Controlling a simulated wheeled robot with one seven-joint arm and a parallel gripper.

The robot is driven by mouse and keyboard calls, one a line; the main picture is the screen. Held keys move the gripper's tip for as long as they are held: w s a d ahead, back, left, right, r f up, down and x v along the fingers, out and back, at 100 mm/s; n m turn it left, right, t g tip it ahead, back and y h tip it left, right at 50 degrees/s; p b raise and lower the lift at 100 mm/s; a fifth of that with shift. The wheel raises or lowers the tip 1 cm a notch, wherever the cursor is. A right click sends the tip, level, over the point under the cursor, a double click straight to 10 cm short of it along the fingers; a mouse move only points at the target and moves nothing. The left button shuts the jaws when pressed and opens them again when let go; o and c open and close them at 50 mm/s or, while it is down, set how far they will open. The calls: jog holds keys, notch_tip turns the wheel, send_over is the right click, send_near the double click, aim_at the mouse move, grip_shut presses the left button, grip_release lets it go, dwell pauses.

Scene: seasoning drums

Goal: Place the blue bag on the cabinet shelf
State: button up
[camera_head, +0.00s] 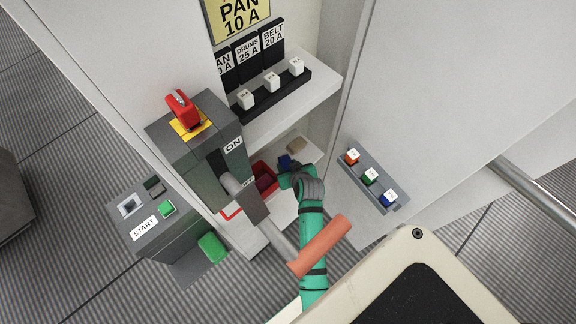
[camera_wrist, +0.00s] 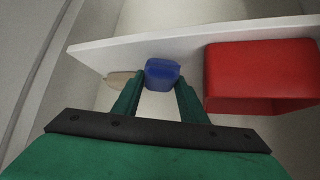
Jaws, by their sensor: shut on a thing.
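The blue bag (camera_head: 284,162) is between the fingertips of my gripper (camera_head: 290,174), at the lower shelf (camera_head: 281,207) inside the white cabinet. In the wrist view the blue bag (camera_wrist: 162,73) sits between the tips of the two green fingers (camera_wrist: 160,92), and my gripper is shut on it. I cannot tell whether the bag touches the shelf surface. Part of the bag is hidden by my gripper in the head view.
A red bin (camera_wrist: 260,80) and a beige bag (camera_wrist: 118,80) lie on either side of the blue bag. A switch box with a long orange-handled lever (camera_head: 320,245) stands before the opening. The cabinet door (camera_head: 430,90) with colored fuses is at right.

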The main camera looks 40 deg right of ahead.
jog(key=shift+f, duration=0.55)
jog(key=o, duration=1.2)
jog(key=shift+o, duration=0.2)
jog(key=shift+a, duration=0.1)
jog(key=shift+w+a, duration=0.1)
jog(key=v, duration=1.1)
jog(key=shift+d, duration=0.25)
